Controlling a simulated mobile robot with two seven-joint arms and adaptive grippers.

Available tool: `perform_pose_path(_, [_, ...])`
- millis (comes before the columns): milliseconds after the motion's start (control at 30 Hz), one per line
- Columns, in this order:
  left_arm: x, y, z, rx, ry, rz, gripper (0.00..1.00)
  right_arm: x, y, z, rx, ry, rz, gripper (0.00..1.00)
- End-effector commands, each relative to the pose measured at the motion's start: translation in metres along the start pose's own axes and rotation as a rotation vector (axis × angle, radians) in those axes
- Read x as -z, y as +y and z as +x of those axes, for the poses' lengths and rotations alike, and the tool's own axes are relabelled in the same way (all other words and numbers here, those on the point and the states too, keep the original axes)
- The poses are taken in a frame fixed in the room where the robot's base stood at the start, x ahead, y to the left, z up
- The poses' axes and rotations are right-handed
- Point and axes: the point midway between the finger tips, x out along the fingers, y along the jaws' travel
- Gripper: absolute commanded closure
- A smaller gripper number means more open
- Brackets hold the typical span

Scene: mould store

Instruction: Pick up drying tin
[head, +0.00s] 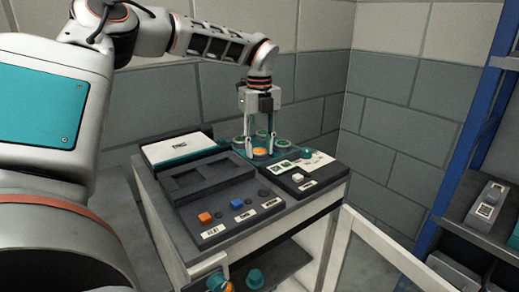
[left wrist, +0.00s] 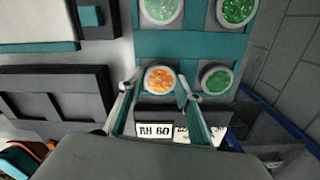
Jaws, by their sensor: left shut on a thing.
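The drying tin (head: 261,151) is a small round tin with a pale rim and orange contents. It stands at the back of the cabinet top, in a teal rack (head: 281,148) with several green-filled tins. My left gripper (head: 260,146) points down from above and is shut on the orange tin, one finger on each side. In the left wrist view the tin (left wrist: 160,80) sits between the fingertips (left wrist: 160,88), in the rack (left wrist: 180,46) beside green tins (left wrist: 216,79). I cannot tell whether it is lifted. My right gripper is not in view.
The cabinet top also holds a dark empty tray (head: 196,176), a white-topped box (head: 178,147), and orange (head: 205,217) and blue (head: 236,203) blocks near the front. A grey block wall stands close behind. A blue-framed shelf (head: 458,150) stands at the right.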

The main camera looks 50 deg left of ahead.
Motion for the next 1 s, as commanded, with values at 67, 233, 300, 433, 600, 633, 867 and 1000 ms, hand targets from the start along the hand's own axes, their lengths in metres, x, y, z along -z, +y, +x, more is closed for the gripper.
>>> perform_pose_path(67, [0.000,-0.001,-0.007,0.003,-0.002,0.000,0.87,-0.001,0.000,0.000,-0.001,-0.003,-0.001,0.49])
perform_pose_path(233, [-0.001,-0.001,-0.031,0.005,-0.005,0.000,0.87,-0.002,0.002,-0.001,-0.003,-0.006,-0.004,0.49])
perform_pose_path(300, [0.000,-0.001,-0.047,0.007,-0.006,-0.001,0.87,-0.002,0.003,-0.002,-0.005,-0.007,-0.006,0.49])
perform_pose_path(433, [-0.001,-0.001,-0.082,0.008,-0.007,-0.002,0.87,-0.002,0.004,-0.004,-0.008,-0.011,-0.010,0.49])
perform_pose_path(600, [0.000,-0.001,-0.131,0.008,-0.008,-0.003,0.87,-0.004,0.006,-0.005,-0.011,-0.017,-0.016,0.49])
perform_pose_path(633, [-0.001,0.000,-0.139,0.008,-0.008,-0.003,0.87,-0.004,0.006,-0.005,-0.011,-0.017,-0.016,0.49])
perform_pose_path(867, [0.000,0.000,-0.182,0.007,-0.002,0.001,0.87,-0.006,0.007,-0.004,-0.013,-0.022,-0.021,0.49])
perform_pose_path(1000, [0.000,0.000,-0.194,0.006,-0.002,0.001,0.87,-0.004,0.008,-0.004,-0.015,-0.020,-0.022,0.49])
